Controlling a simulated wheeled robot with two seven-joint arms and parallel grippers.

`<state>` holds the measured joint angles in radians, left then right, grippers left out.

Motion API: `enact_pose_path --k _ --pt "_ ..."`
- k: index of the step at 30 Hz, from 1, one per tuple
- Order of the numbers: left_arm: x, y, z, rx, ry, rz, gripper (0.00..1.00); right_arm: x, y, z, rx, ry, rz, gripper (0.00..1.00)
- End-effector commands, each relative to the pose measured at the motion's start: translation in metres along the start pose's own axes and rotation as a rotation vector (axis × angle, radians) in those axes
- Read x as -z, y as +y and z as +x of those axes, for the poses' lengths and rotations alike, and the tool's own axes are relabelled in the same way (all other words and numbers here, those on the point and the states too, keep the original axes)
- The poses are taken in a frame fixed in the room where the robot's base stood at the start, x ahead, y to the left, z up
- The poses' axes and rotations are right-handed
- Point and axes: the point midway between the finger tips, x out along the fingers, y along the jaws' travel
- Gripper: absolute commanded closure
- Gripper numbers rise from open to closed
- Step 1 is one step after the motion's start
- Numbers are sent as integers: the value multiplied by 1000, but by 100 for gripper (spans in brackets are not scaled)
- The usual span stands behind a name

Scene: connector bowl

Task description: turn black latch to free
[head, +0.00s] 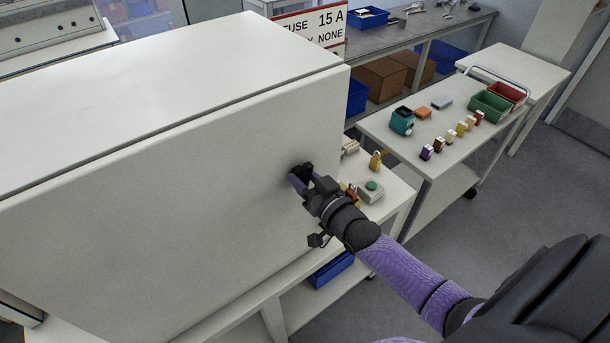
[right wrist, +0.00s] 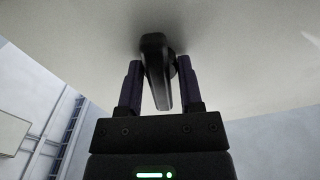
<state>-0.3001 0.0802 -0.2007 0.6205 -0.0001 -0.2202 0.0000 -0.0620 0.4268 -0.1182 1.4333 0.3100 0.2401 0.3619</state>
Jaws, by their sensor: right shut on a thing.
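The black latch (right wrist: 155,72) is a dark lever on the white front of a large cabinet (head: 150,200). In the right wrist view it stands between the two fingers of my right gripper (right wrist: 160,80), its long end pointing toward the palm. My right gripper also shows in the head view (head: 301,177), at the cabinet front near its right edge. It is shut on the latch and covers most of it there. The cabinet door looks closed. My left gripper is not in view.
Right of the cabinet, a low bench holds a green-button box (head: 370,191) and a yellow padlock (head: 375,160). A white cart (head: 450,165) behind carries several small connectors, a green bin (head: 490,106) and a red bin (head: 508,94). Floor at the right is open.

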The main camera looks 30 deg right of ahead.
Motion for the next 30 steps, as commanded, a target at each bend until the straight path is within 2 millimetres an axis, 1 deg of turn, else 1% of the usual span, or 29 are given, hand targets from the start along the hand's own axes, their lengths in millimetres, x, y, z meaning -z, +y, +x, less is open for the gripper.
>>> enact_pose_path --k 6,12,19,30 --pt "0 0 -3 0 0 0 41 -1 0 0 -1 -4 -135 100" --pt "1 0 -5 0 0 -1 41 -1 0 0 -1 -3 -215 100" --pt "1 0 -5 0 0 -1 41 -1 0 0 -1 -3 -258 100" --pt "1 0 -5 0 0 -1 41 -1 0 0 -1 -3 -265 100"
